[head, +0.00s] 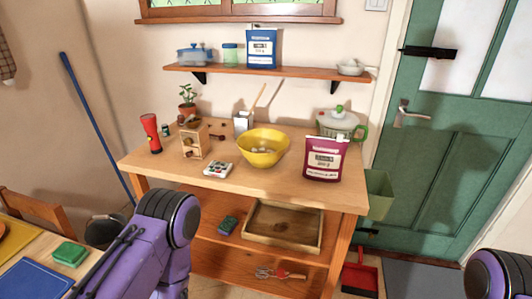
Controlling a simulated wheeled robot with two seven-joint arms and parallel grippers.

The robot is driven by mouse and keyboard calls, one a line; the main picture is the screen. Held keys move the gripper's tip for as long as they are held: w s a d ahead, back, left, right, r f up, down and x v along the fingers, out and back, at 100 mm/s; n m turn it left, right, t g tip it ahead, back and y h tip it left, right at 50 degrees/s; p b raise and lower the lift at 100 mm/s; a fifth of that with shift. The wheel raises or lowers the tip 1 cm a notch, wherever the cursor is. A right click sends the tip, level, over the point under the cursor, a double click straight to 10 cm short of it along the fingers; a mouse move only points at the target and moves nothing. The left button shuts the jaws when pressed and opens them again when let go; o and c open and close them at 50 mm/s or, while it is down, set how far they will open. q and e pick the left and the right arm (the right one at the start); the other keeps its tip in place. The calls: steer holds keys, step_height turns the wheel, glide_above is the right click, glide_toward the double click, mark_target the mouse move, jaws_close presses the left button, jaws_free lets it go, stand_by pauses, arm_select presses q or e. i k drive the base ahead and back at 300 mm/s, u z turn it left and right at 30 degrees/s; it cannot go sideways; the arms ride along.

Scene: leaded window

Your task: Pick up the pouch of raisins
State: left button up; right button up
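A dark magenta pouch (313,174) with a cream label stands upright near the right front of the wooden table (270,182). It looks like the pouch of raisins, but its print is too small to read surely. A blue pouch (262,47) with a white label stands on the wall shelf above; its print is also unclear. Purple parts of my arms show at the lower left and lower right edge, well short of the pouch. Neither gripper is in view.
Left of the magenta pouch is a yellow bowl (262,150); behind it is a pot with a green handle (339,124). A white tray with small items (218,169), a wooden grinder (194,145) and a red flashlight (151,132) stand further left. The table's front edge beside the pouch is clear.

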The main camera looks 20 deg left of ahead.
mark_target(325, 157)
steer(key=z, duration=0.85)
steer(key=i, duration=1.15)
steer(key=u, duration=0.8)
